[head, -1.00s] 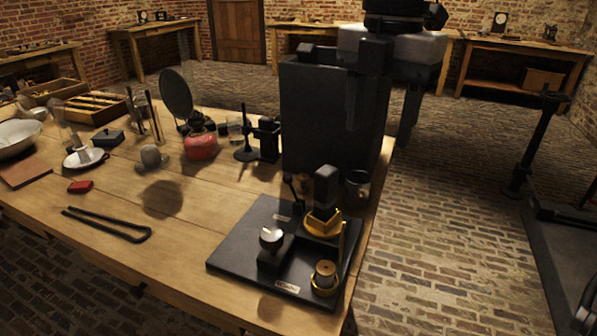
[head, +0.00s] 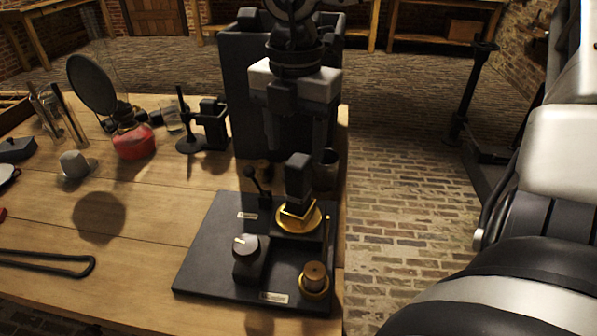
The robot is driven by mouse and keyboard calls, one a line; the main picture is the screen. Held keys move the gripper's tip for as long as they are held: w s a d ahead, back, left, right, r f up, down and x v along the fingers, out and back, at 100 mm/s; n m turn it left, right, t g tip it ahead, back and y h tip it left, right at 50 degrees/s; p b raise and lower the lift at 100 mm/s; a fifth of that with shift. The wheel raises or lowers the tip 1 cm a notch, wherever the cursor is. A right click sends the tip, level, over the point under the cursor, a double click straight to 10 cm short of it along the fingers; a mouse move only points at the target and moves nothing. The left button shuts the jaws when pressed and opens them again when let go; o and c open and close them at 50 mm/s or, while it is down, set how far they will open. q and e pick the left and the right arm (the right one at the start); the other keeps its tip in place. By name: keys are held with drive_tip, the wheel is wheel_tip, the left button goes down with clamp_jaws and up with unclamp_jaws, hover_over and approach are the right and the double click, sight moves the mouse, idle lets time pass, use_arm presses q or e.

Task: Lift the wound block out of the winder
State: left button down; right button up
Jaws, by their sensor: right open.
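The winder is a black base plate (head: 215,255) at the table's front right corner. A dark upright block (head: 298,175) stands in a brass holder (head: 292,222) on it, slightly tilted in the picture. My right gripper (head: 297,145) points down, with its two dark fingers apart and nothing between them. Its fingertips appear just above and behind the block's top; I cannot tell the exact depth gap. No contact with the block shows. My left gripper is not in view.
On the plate are a knob (head: 246,246), a lever (head: 256,183) and a brass-based spool (head: 315,277), with a thin brass post beside the holder.

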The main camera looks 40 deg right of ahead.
sight(299, 159)
drive_tip(key=shift+s+d+f+p, duration=0.15)
drive_tip(key=shift+f+p, duration=0.15)
drive_tip(key=shift+f, duration=2.4)
clamp_jaws()
